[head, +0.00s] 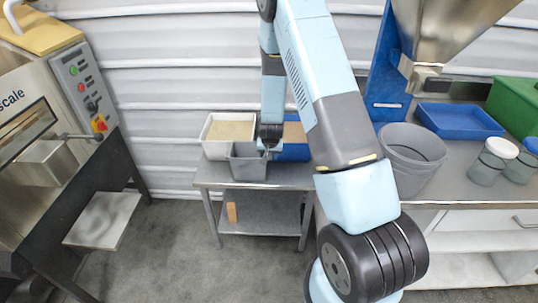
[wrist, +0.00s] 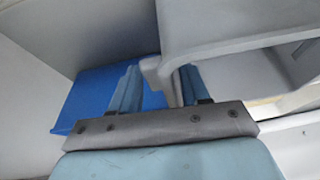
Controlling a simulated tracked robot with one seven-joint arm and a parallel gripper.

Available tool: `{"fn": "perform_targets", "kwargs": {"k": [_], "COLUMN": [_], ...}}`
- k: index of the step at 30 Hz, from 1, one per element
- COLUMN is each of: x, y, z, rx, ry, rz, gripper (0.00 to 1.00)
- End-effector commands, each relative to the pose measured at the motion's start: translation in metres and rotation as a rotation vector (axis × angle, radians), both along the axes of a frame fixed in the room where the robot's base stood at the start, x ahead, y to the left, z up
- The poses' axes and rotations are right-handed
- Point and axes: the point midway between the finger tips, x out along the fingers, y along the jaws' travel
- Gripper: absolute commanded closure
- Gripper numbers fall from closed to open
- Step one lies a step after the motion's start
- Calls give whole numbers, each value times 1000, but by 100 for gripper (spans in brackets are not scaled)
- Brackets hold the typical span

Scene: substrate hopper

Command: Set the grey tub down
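The grey tub (head: 247,168) is upright at the front of the small metal table (head: 214,181), in front of a white tub. I cannot tell whether its base touches the tabletop. My gripper (head: 268,149) is at the tub's right rear edge. In the wrist view, the fingers of my gripper (wrist: 157,88) stand on either side of a small grey tab of the tub, which shows at the upper right (wrist: 235,78). They look closed on this tab. The tub's inside is mostly hidden in the wrist view.
The white tub (head: 229,118) with tan contents stands behind the grey tub. A blue tub (head: 292,152) is to the right, partly hidden by my arm. A grey bucket (head: 412,150) stands on the right bench. A scale machine (head: 50,110) is at left.

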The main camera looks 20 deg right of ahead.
Motion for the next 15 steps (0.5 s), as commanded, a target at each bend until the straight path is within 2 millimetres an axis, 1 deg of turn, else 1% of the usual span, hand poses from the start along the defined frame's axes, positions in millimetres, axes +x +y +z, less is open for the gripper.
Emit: {"fn": "perform_targets", "kwargs": {"k": [1, 3, 4, 11, 15], "x": [0, 0, 0, 0, -2], "y": [0, 0, 0, 0, 1], "z": [0, 0, 0, 1, 7], "rx": [0, 0, 0, 0, -1], "ry": [0, 0, 0, 0, -1], "rz": [0, 0, 0, 0, 1], "gripper": [49, 42, 41, 41, 41]}}
